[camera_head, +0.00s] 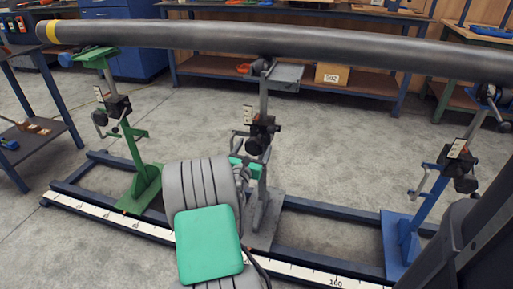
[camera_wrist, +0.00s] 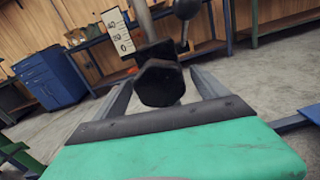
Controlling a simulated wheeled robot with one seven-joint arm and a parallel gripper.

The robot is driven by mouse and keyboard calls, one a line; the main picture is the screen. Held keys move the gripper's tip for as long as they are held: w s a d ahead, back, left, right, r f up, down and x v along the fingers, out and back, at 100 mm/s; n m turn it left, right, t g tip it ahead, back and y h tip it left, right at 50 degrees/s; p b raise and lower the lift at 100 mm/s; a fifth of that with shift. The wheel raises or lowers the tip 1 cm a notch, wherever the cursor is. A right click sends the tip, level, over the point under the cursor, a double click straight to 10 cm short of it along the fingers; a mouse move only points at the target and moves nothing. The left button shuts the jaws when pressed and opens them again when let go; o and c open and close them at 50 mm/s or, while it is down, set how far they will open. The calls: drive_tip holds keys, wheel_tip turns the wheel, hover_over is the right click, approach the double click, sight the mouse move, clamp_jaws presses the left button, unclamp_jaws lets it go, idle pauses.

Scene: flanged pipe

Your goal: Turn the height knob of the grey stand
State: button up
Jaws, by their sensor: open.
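The grey stand (camera_head: 263,205) stands in the middle of the rail frame, under the long dark pipe (camera_head: 280,42). Its black height knob (camera_head: 254,146) sits on the black clamp block partway up the post. In the wrist view the knob (camera_wrist: 160,83) is a many-sided black end facing me. My gripper (camera_wrist: 162,88) is open, with one grey finger on each side of the knob. Gaps show beside the knob; whether either finger touches it I cannot tell. In the head view my green-and-grey arm partly hides the gripper and the stand's lower part. A white scale plate (camera_wrist: 118,31) is above the knob.
A green stand (camera_head: 140,180) is to the left and a blue stand (camera_head: 405,235) to the right, both under the pipe. A crank with a round black handle (camera_wrist: 186,8) is close above the knob. A ruler strip (camera_head: 120,218) runs along the front rail.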

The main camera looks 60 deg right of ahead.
sight(256, 143)
drive_tip(key=d, duration=0.3)
drive_tip(key=shift+w+d, duration=0.1)
drive_tip(key=shift+w, duration=0.15)
drive_tip(key=shift+c, duration=0.3)
drive_tip(key=c, duration=1.3)
drive_tip(key=shift+m, duration=0.4)
